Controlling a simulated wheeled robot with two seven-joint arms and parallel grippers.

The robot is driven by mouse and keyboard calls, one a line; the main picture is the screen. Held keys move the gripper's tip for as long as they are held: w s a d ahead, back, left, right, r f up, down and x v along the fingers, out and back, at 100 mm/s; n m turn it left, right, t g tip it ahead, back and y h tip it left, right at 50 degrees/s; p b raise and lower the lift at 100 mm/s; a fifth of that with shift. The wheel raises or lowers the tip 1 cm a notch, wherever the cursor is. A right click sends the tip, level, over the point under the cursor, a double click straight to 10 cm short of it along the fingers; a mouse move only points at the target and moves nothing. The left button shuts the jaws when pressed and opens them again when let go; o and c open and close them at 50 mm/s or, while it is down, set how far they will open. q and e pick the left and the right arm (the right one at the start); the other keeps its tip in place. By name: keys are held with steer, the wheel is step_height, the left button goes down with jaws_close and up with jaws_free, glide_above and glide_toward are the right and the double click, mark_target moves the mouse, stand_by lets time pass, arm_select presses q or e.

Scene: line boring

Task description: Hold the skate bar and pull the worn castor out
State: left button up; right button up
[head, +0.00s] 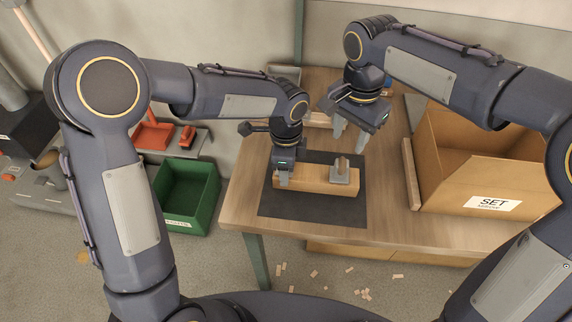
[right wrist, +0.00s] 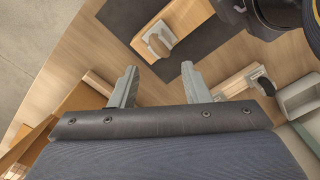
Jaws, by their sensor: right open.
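The skate bar (head: 313,181) is a light wooden block lying on a dark mat (head: 310,212). The worn castor (head: 341,173), a grey bracket-like piece, sits on the bar's right part; it also shows in the right wrist view (right wrist: 159,41). My left gripper (head: 284,178) is down at the bar's left part, with a finger against its near face; its far finger is hidden. My right gripper (head: 351,132) is open and empty, above and behind the castor. Its spread fingers (right wrist: 160,88) show with the castor beyond them in the right wrist view.
A large open cardboard box (head: 450,178) labelled SET stands on the table's right (head: 400,220). A wooden strip with a grey piece (right wrist: 262,80) lies at the back. A green bin (head: 187,195) stands on the floor at left. Wood chips litter the floor in front.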

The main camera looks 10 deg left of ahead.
mark_target(343, 160)
steer(key=shift+s+d+f+n+t, duration=0.1)
steer(key=shift+s+f+n+t, duration=0.15)
steer(key=shift+n, duration=0.35)
steer(key=shift+s+f+n+t, duration=0.15)
steer(key=shift+n+t, duration=0.2)
steer(key=shift+n, duration=0.25)
steer(key=shift+w+f+n+t, duration=0.15)
steer(key=shift+f+n+t, duration=0.2)
steer(key=shift+f+n, duration=0.8)
steer(key=shift+w+f+n+t, duration=0.15)
steer(key=shift+f+n+t, duration=0.3)
steer(key=shift+f, duration=1.3)
steer(key=shift+w+f+n+t, duration=0.15)
steer(key=shift+f+n+t, duration=0.15)
steer(key=shift+f+n, duration=0.9)
steer(key=shift+f+m, duration=0.25)
steer(key=shift+m, duration=0.05)
jaws_close()
steer(key=shift+r, duration=0.1)
steer(key=shift+r, duration=0.4)
